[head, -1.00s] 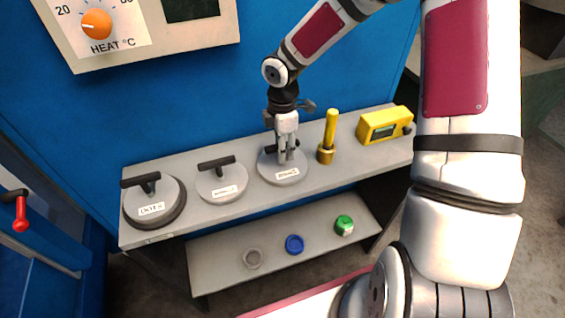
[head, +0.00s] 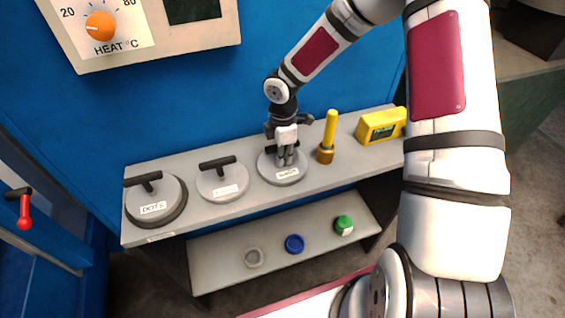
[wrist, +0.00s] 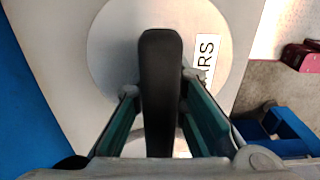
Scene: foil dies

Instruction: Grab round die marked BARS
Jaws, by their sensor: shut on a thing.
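The round die marked BARS (head: 285,177) is a grey disc on the shelf top, the rightmost of three dies. In the wrist view its plate (wrist: 120,50) shows part of the label, "ARS", beside a black bar handle (wrist: 161,75). My gripper (head: 287,158) is over this die, with its fingers down at the handle. In the wrist view my gripper (wrist: 160,125) has one finger on each side of the handle and is shut on it. The die appears to rest on the shelf.
The die marked DOTS (head: 153,204) and a middle die (head: 222,183) stand to the left. A yellow-handled tool (head: 328,138) stands close on the right, with a yellow meter (head: 380,126) beyond. Several small round items, including a blue one (head: 294,244), lie on the lower shelf (head: 225,262).

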